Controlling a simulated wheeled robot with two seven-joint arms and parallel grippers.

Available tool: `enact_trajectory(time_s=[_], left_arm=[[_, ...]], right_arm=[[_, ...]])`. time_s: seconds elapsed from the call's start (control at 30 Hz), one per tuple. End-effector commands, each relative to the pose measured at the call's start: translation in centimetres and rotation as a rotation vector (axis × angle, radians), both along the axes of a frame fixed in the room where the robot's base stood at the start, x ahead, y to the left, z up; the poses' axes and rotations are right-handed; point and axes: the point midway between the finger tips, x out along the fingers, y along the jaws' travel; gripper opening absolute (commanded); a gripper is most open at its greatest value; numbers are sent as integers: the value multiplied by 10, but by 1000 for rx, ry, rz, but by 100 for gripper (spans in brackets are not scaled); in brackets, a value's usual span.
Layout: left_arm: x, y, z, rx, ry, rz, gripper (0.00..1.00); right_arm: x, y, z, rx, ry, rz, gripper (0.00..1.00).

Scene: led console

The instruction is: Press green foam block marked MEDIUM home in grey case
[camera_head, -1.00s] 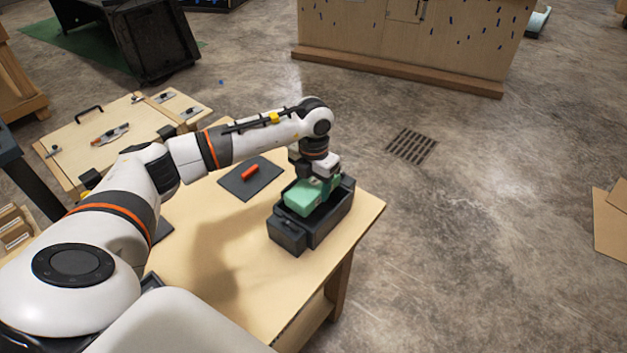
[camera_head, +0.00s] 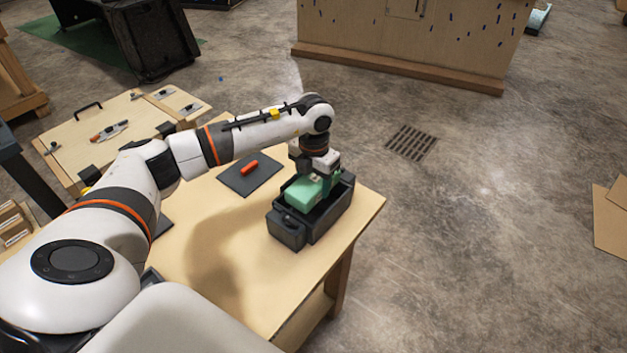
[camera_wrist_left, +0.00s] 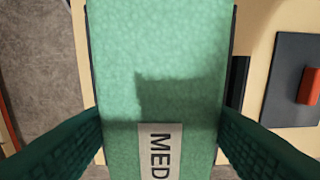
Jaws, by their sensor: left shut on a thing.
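The green foam block (camera_head: 306,196) is held by my left gripper (camera_head: 316,180) at the mouth of the dark grey case (camera_head: 287,232). The block looks partly inside the case walls, with its top still showing; how deep it sits cannot be told. In the left wrist view the block (camera_wrist_left: 155,60) fills the middle between my two dark green fingers, and its white label (camera_wrist_left: 160,152) reads "MED", the rest cut off. Dark edges of the case run along both sides of the block there. My right gripper is not in view.
The case stands on a light wooden table (camera_head: 215,262) near its right edge. A dark mat (camera_head: 236,184) with a red-orange piece (camera_head: 250,167) lies behind and left of it. Bare tabletop lies in front of the case. A wooden panel (camera_head: 85,150) with fittings is further left.

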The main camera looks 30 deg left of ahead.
Motion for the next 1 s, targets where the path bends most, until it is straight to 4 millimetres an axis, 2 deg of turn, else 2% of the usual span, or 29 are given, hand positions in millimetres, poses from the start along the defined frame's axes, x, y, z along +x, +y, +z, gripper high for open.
enact_trajectory(time_s=[0.43,1.0], left_arm=[[0,0,-1,0,0,0,38],[0,0,-19,0,0,0,38]], right_arm=[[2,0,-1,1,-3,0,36],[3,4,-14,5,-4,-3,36]])
